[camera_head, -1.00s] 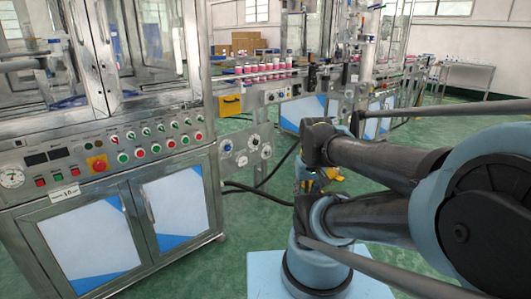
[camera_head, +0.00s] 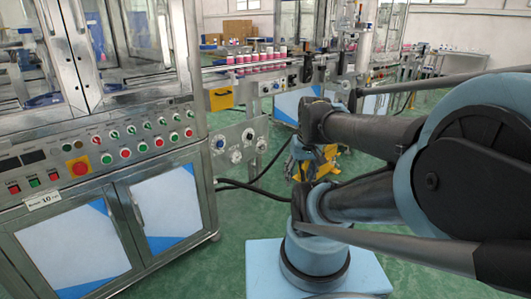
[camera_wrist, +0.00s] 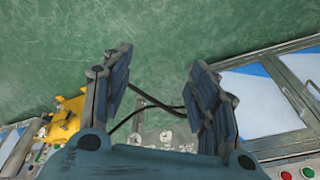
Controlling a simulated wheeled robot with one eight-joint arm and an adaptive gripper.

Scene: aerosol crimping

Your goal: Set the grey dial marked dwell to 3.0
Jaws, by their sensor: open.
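Several small round pale grey dials (camera_head: 236,156) sit on a grey plate on the side of the steel cabinet, left of my arm. Their marks are too small to read, so I cannot tell which is dwell or how it is set. In the wrist view, pale round shapes that look like these dials (camera_wrist: 165,137) show low between the fingers. My gripper (camera_wrist: 157,72) is open and empty, its two fingers wide apart over the green floor. It is apart from the dials.
The steel cabinet's control panel (camera_head: 130,145) carries coloured buttons and a red knob on yellow. A conveyor with pink bottles (camera_head: 250,58) runs behind. Black hoses (camera_head: 255,186) cross the floor below the dials. A yellow object (camera_wrist: 68,122) is left of the gripper. Green floor lies open.

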